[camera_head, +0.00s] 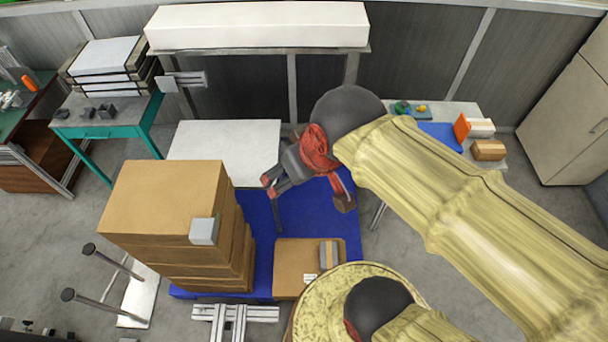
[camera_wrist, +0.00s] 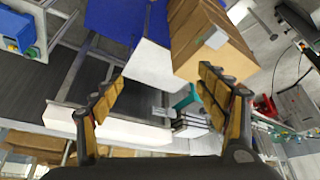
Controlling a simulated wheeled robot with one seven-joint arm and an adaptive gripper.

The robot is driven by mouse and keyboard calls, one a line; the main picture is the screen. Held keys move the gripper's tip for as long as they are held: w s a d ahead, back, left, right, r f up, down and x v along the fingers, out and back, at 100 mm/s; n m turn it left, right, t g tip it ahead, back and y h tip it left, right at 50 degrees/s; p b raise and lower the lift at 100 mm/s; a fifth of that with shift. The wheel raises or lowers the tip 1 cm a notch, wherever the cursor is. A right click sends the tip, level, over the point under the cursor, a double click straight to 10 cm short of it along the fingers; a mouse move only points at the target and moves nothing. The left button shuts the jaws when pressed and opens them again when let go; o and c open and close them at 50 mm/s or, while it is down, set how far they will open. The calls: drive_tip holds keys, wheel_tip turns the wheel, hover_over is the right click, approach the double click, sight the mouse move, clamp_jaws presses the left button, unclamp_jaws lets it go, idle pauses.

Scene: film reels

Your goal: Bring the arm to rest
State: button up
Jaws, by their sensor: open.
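My gripper (camera_head: 268,184) hangs at the middle of the head view, in front of the white tabletop and above the blue surface. Its fingers are apart with nothing between them. In the wrist view, the gripper (camera_wrist: 160,98) shows two spread fingers with tan pads, one on each side, and an empty gap. My yellow-sleeved arm reaches in from the right and covers part of the scene behind it.
A tall cardboard box stack (camera_head: 160,200) with a grey block (camera_head: 204,231) on top stands left of the gripper. A lower box (camera_head: 295,262) sits on the blue surface (camera_head: 262,215). The white tabletop (camera_head: 225,145) is bare. A teal table (camera_head: 105,118) stands at left.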

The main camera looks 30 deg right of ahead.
drive_tip(key=shift+s+d+m, duration=0.4)
drive_tip(key=shift+s, duration=0.45)
